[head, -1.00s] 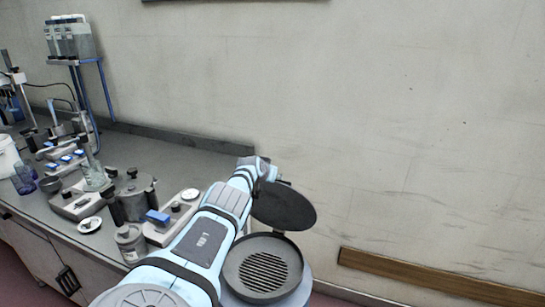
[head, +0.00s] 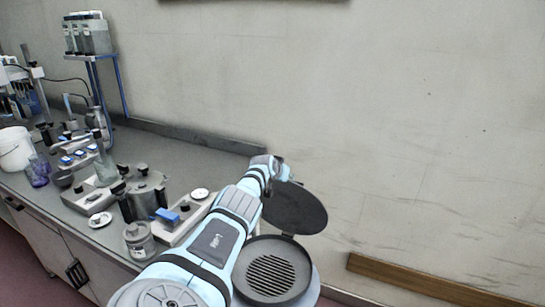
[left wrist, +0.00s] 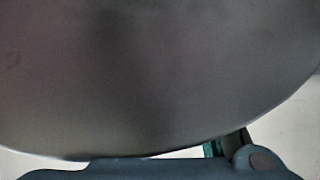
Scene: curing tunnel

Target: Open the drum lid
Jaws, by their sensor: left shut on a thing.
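The drum (head: 303,262) stands at the lower middle of the head view, with a slatted grate showing inside it. Its round dark lid (head: 300,210) is raised and tilted back, so the drum's mouth is uncovered. My left gripper (head: 281,172) is at the lid's upper left edge and is shut on the lid; its fingertips are small and partly hidden. In the left wrist view the lid's broad grey face (left wrist: 160,70) fills most of the picture. My right gripper is in neither view.
A grey bench (head: 190,155) runs along the wall at left, carrying a metal pot (head: 147,194), a jar (head: 139,241), small devices and a white bucket (head: 15,148). My left arm passes close to the bench's right end. A wooden rail (head: 420,280) lies along the wall at right.

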